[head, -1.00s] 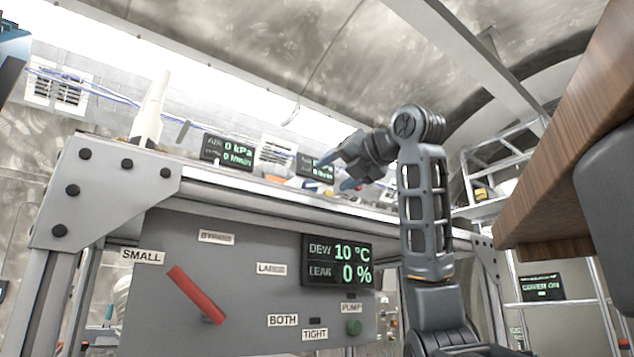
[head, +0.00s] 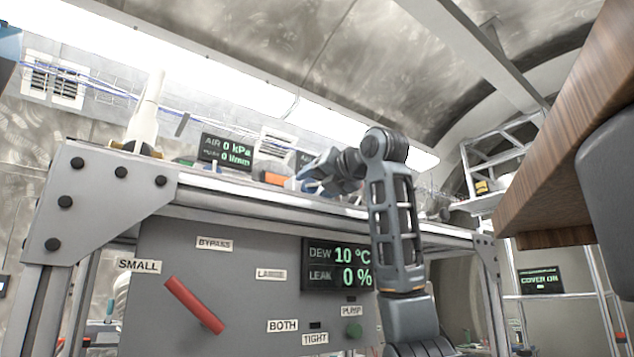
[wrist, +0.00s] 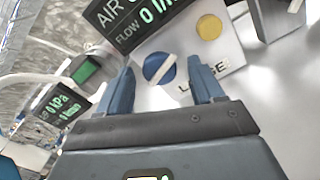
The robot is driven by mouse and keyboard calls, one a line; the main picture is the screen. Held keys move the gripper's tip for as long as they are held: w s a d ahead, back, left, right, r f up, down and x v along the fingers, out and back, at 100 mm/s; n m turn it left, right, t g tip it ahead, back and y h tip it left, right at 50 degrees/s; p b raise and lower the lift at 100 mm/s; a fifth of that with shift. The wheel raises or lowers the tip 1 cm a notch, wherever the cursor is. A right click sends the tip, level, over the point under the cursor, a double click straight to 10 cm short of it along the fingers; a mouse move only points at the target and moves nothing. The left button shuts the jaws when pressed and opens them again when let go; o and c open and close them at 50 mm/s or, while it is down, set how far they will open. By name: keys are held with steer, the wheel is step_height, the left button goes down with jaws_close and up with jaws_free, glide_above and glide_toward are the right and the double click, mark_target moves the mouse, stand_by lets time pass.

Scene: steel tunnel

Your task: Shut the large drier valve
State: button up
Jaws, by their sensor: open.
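In the wrist view a round blue knob (wrist: 158,68) with a pale bar across it sits on a white plate (wrist: 228,55). The bar slants from lower left to upper right. A label (wrist: 186,87) below the knob is partly hidden by a finger and appears to read LARGE. My gripper (wrist: 160,64) is open, with one blue finger on each side of the knob in the picture. I cannot tell whether the fingers touch it. In the head view my gripper (head: 312,178) is over the bench top, and the knob cannot be made out there.
A yellow button (wrist: 208,27) and an AIR/FLOW display (wrist: 125,22) are near the knob. A second display (wrist: 60,103) is at left. Below the bench, a panel (head: 230,250) carries a red lever (head: 195,305) pointing toward SMALL. A wooden surface (head: 570,150) juts in at right.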

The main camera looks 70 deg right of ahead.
steer(key=shift+c, duration=0.3)
steer(key=c, duration=1)
steer(key=shift+m, duration=0.3)
steer(key=m, duration=0.3)
steer(key=shift+m, duration=0.4)
steer(key=m, duration=0.4)
steer(key=shift+m, duration=0.3)
steer(key=m, duration=0.5)
steer(key=shift+b, duration=0.35)
steer(key=shift+f+m, duration=0.1)
steer(key=shift+m, duration=2)
steer(key=shift+d, duration=0.1)
